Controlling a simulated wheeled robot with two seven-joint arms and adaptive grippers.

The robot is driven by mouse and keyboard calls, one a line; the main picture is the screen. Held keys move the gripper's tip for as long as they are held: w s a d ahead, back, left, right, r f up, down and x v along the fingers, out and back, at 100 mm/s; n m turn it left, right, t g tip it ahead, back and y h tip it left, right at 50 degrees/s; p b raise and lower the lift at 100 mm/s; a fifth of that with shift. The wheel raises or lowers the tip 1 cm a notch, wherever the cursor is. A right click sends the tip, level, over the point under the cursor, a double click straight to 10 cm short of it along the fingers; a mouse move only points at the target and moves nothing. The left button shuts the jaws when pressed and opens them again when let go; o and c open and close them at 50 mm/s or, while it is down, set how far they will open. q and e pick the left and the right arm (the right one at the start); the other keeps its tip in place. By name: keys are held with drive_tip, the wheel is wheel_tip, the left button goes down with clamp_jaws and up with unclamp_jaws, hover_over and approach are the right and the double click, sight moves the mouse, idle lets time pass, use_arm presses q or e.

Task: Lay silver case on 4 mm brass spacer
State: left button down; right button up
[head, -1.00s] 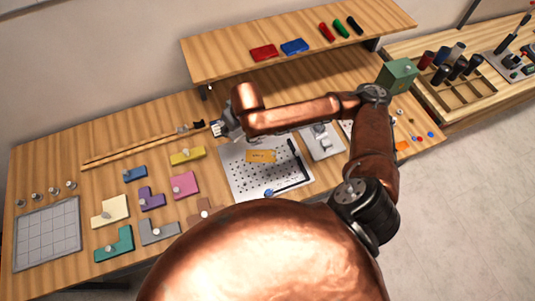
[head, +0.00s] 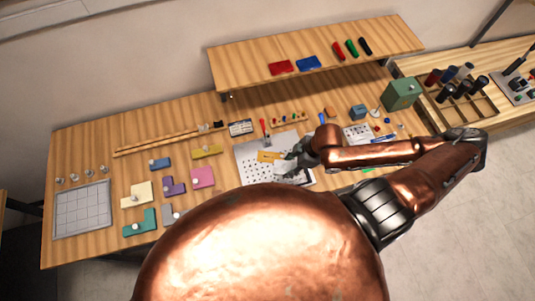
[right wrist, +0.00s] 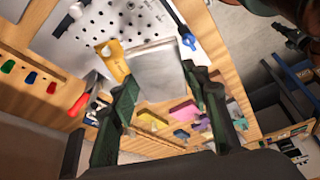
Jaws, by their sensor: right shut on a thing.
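The silver case (right wrist: 155,72) is a flat grey box in the right wrist view, between the two dark green fingers of my right gripper (right wrist: 162,84). In the head view my right gripper (head: 296,155) is over the perforated plate (head: 256,173), with the pale case (head: 287,168) at its fingers. The brass spacer (head: 268,156) is a yellow-orange plate lying on the perforated plate, just left of the gripper. In the right wrist view the spacer (right wrist: 114,61) shows beside the case's left edge, partly hidden. My left gripper is not in view.
A red pen-like tool (head: 264,127) and a card (head: 241,128) lie behind the plate. Coloured blocks (head: 204,177) with knobs lie to the left. A raised shelf (head: 240,60) spans the back. A green box (head: 401,93) stands at the right.

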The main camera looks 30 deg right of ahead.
drive_tip(key=w+f+b, duration=0.3)
drive_tip(key=w+b, duration=0.1)
drive_tip(key=b, duration=0.2)
hover_over(266, 157)
drive_tip(key=s+d, duration=0.2)
drive_tip(key=f, duration=0.5)
drive_tip(key=shift+w+a+f+p, duration=0.2)
drive_tip(key=shift+a+f+p, duration=0.05)
drive_tip(key=shift+f+p, duration=0.15)
drive_tip(key=shift+w+a+f, duration=0.1)
drive_tip(key=shift+w+f, duration=0.45)
drive_tip(key=shift+f, duration=1.55)
drive_tip(key=o, duration=0.9)
drive_tip(key=shift+s, duration=0.1)
